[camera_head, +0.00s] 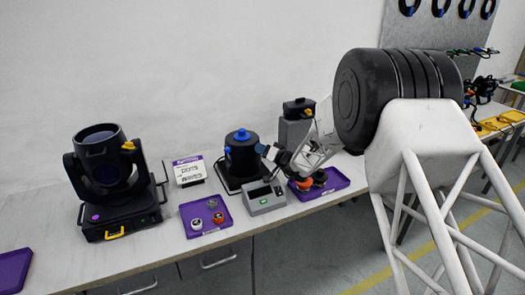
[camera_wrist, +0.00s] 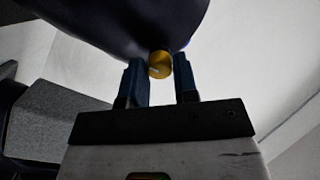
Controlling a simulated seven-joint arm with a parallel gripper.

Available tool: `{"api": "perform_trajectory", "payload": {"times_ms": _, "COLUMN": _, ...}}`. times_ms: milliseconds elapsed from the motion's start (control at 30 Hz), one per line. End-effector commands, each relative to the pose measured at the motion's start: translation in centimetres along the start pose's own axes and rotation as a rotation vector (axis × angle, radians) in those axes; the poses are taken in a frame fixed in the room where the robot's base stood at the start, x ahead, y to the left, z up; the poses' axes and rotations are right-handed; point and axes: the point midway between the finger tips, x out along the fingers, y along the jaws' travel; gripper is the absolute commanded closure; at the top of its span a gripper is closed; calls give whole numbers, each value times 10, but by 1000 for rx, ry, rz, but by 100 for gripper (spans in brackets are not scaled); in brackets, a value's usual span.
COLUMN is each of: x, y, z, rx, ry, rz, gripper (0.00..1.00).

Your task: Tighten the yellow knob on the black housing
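In the wrist view the yellow knob (camera_wrist: 160,64) shows between the tips of my gripper (camera_wrist: 161,72), against a large dark rounded body. The two blue-grey fingers stand apart by about the knob's width. I cannot tell whether both press on it. In the head view my gripper (camera_head: 264,150) is at the right side of the black cylindrical housing (camera_head: 240,166), which has a blue knob (camera_head: 242,134) on top. The yellow knob on that side is hidden there by my gripper.
A black moving-head lamp (camera_head: 105,175) with its own yellow knob (camera_head: 128,146) stands at left. A purple tray (camera_head: 187,215) with small parts, a grey box with a display (camera_head: 264,199) and another purple tray (camera_head: 337,180) lie near my arm.

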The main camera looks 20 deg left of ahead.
Motion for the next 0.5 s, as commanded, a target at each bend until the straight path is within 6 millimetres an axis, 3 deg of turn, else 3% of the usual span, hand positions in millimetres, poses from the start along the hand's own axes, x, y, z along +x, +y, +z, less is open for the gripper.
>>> {"api": "perform_trajectory", "payload": {"times_ms": 33, "x": 0, "y": 0, "z": 0, "rx": 0, "ry": 0, "rz": 0, "gripper": 80}}
{"api": "perform_trajectory", "payload": {"times_ms": 167, "x": 0, "y": 0, "z": 0, "rx": 0, "ry": 0, "rz": 0, "gripper": 99}}
{"api": "perform_trajectory", "payload": {"times_ms": 500, "x": 0, "y": 0, "z": 0, "rx": 34, "ry": 1, "rz": 0, "gripper": 100}}
